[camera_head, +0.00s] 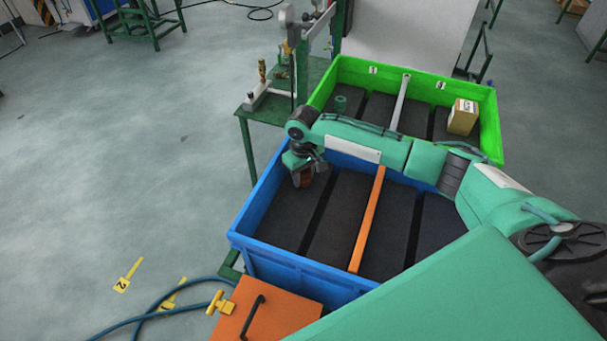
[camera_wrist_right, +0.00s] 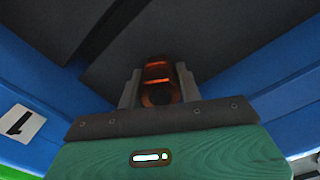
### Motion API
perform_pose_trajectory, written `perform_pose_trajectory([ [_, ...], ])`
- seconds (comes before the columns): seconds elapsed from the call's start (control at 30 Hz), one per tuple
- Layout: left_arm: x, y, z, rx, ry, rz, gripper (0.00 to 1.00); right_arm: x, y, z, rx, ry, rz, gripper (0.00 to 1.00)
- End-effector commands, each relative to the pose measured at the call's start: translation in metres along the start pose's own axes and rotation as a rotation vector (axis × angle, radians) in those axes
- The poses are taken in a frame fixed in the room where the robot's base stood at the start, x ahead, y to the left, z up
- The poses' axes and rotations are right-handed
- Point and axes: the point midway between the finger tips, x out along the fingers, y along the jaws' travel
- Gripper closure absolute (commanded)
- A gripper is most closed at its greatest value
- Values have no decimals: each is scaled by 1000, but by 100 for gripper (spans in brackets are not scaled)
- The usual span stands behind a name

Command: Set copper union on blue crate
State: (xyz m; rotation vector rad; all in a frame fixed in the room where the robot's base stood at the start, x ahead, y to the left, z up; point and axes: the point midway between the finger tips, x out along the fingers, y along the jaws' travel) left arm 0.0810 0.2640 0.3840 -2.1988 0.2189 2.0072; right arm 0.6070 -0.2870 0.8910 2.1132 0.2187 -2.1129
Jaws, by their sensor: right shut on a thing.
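The copper union (camera_wrist_right: 157,84) is an orange-brown ring-shaped piece between the two grey fingers of my right gripper (camera_wrist_right: 157,90) in the right wrist view. The gripper is shut on it. In the head view, my right gripper (camera_head: 303,178) hangs at the far left corner of the blue crate (camera_head: 300,270), with the copper union (camera_head: 306,181) low in its jaws, over the dark left compartment. I cannot tell whether the union touches the crate floor. My left gripper is not in view.
The blue crate has a dark floor and an orange divider (camera_head: 367,220). A green crate (camera_head: 345,70) behind it holds a cardboard box (camera_head: 462,117) and a small green cylinder (camera_head: 340,104). A green stand (camera_head: 265,110) stands at left. An orange box (camera_head: 262,310) sits in front.

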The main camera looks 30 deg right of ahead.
Motion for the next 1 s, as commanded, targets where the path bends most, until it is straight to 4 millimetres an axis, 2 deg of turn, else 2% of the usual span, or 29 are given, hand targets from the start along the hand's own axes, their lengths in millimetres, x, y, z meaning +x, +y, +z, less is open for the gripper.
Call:
perform_pose_trajectory([
  [0.37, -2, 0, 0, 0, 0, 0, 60, 7, 0, 0, 0, 1, 0, 90],
  [0.4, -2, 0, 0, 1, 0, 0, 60, 8, 0, 0, 0, 2, 1, 63],
  [0.5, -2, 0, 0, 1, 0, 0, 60, 8, 0, 0, 0, 2, 1, 43],
  [0.83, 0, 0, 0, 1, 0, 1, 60, 6, 0, 0, 0, 2, 1, 43],
  [1.0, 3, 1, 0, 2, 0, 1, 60, -15, 0, -1, 0, 4, 1, 43],
])
